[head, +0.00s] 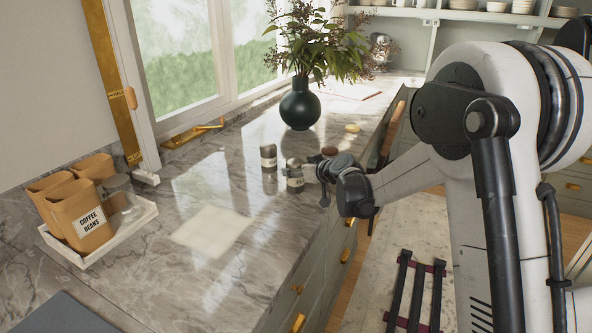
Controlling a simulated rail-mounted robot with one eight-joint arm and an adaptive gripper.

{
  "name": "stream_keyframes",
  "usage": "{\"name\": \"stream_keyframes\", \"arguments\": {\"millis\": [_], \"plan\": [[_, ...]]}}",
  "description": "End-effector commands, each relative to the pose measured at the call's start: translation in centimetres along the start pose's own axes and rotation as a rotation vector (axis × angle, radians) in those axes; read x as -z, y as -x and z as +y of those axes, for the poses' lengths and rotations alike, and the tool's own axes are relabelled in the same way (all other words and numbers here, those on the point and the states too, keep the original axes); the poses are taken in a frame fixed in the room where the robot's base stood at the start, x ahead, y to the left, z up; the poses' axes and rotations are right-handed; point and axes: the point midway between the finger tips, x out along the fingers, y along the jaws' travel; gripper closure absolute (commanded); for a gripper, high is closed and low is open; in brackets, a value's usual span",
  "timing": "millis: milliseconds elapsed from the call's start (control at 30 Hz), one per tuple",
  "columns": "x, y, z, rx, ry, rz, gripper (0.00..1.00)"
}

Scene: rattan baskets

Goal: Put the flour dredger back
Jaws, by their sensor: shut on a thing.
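A small metal shaker (295,182) with a pale label, taken to be the flour dredger, is at my gripper over the marble counter. Its label is too small to read. My gripper (303,172) reaches in from the right and is shut on this shaker near its upper part. The fingers are partly hidden by the wrist. A similar labelled shaker (268,156) stands upright on the counter just behind and to the left. I cannot tell whether the held shaker touches the counter.
A white tray (66,254) at left holds tan canisters (83,222), one labelled coffee beans, and a glass jar (122,200). A dark vase (299,106) with foliage stands behind the shakers. A small brown round item (329,151) lies near my wrist. The middle counter is clear.

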Motion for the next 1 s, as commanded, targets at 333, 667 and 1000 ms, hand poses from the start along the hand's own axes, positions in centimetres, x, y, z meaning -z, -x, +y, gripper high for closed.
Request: {"name": "stream_keyframes", "arguments": {"millis": [333, 667, 1000], "plan": [[-0.1, -0.1, 0.0, 0.0, 0.0, 0.0, 0.36], [0.1, 1.1, 0.0, -0.001, 0.0, 0.0, 0.36], [0.0, 7.3, 0.0, -0.001, -0.001, -0.001, 0.36]]}}
